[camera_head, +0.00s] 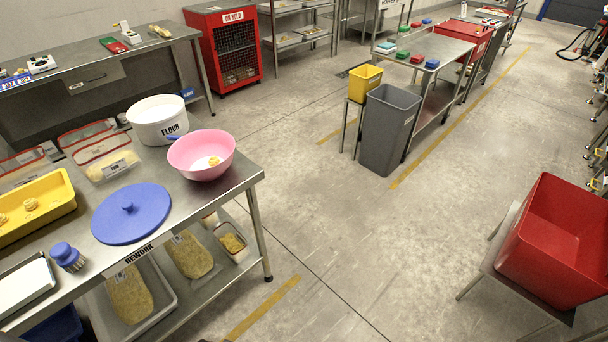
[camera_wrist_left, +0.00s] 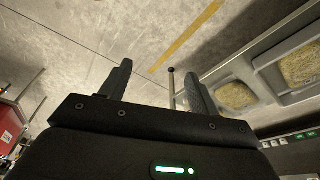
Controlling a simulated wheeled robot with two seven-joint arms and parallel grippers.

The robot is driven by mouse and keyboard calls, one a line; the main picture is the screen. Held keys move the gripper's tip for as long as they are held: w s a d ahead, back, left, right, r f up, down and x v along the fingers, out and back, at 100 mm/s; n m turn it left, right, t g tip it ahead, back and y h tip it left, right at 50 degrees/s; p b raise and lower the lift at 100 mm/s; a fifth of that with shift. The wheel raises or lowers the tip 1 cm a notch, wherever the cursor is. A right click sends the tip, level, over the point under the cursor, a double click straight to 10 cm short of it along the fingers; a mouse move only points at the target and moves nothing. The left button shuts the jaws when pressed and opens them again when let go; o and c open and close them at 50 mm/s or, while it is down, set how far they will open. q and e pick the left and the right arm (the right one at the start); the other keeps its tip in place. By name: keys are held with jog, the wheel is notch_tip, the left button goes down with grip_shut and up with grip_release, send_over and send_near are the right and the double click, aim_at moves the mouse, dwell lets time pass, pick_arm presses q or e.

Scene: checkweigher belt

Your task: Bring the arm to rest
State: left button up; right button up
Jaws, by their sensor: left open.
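My left gripper (camera_wrist_left: 158,85) shows in the left wrist view with its two dark fingers apart and nothing between them. Beyond the fingers are the concrete floor, a yellow floor line and a table leg (camera_wrist_left: 172,88). Neither arm nor gripper shows in the head view. My right gripper is in neither view.
A steel rework table (camera_head: 255,180) stands at the left, with a pink bowl (camera_head: 201,154), a white flour tub (camera_head: 157,120) and a blue lid (camera_head: 131,213) on top. A grey bin (camera_head: 390,131) and a red bin (camera_head: 557,242) stand further right. Floor between them is clear.

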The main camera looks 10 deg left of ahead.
pick_arm(q)
jog(key=s+a+f+g, duration=0.1)
jog(key=s+a+f, duration=0.2)
jog(key=s+f, duration=1.5)
notch_tip(320, 180, down, 3)
jog(key=shift+s+a+r+g, duration=0.1)
jog(key=shift+s+a+g, duration=0.05)
jog(key=shift+g, duration=0.15)
